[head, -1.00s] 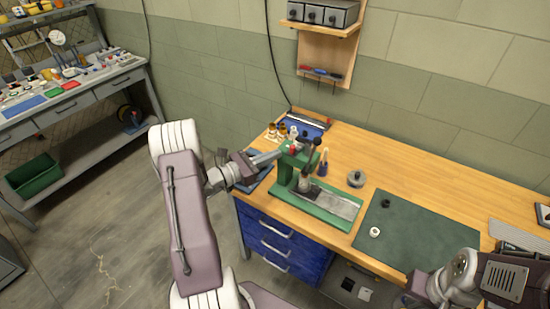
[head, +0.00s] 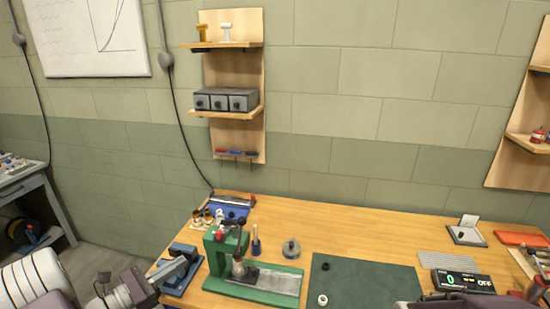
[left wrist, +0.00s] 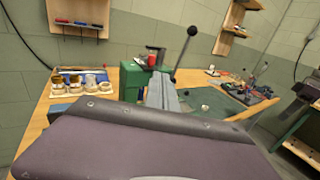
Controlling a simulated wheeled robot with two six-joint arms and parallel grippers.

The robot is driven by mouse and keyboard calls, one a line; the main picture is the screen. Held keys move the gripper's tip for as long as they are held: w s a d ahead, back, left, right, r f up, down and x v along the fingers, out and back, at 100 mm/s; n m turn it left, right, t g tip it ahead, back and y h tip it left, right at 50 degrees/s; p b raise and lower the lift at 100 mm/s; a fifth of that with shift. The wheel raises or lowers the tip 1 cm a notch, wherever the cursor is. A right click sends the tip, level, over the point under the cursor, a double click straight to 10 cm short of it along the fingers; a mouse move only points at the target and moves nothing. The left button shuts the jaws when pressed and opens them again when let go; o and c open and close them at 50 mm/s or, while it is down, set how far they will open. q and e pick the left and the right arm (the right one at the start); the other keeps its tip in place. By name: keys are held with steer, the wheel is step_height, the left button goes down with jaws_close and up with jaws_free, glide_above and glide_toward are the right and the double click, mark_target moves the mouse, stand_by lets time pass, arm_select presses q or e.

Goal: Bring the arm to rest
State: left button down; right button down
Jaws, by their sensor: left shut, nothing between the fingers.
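My left arm comes in from the lower left in the head view, and my left gripper (head: 190,262) is shut and empty. It is over the left end of the workbench (head: 345,222), left of the green press (head: 254,281) and in front of a blue-grey device (head: 172,287). Whether it touches either cannot be told. In the left wrist view the grey gripper (left wrist: 162,92) points away, toward the green press (left wrist: 131,80) and its black-knobbed lever. The right gripper does not show; only a dark part of my right arm is at the lower edge.
A dark green mat (head: 365,285) with a white ring (head: 322,300) lies right of the press. A round metal piece (head: 291,248), small bottles (head: 208,215) and a digital display box (head: 462,282) stand on the bench. A shelf (head: 228,113) hangs on the wall behind.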

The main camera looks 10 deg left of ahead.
arm_select(q)
steer(key=w+d+r+m+g+h, duration=0.1)
steer(key=d+r+m+g+h, duration=0.15)
steer(key=d, duration=0.45)
steer(key=d+r+m+g+h, duration=0.2)
steer(key=d+m+g, duration=0.15)
steer(key=d, duration=0.35)
steer(key=s+d+f+m+g, duration=0.2)
steer(key=s+d+m+g, duration=0.6)
steer(key=d, duration=0.5)
steer(key=s+f+m+g+y, duration=0.4)
steer(key=s+f+m+y, duration=0.3)
steer(key=s, duration=0.5)
steer(key=w+a+f+m+t+y, duration=0.2)
steer(key=a+m+y, duration=0.1)
steer(key=a+y, duration=0.1)
steer(key=w+a+f+m+t+y, duration=0.2)
steer(key=a+f+m+y, duration=0.1)
steer(key=a, duration=0.4)
steer(key=shift+w+a+m+y, duration=0.25)
steer(key=shift+m+y, duration=0.1)
steer(key=shift+m, duration=0.45)
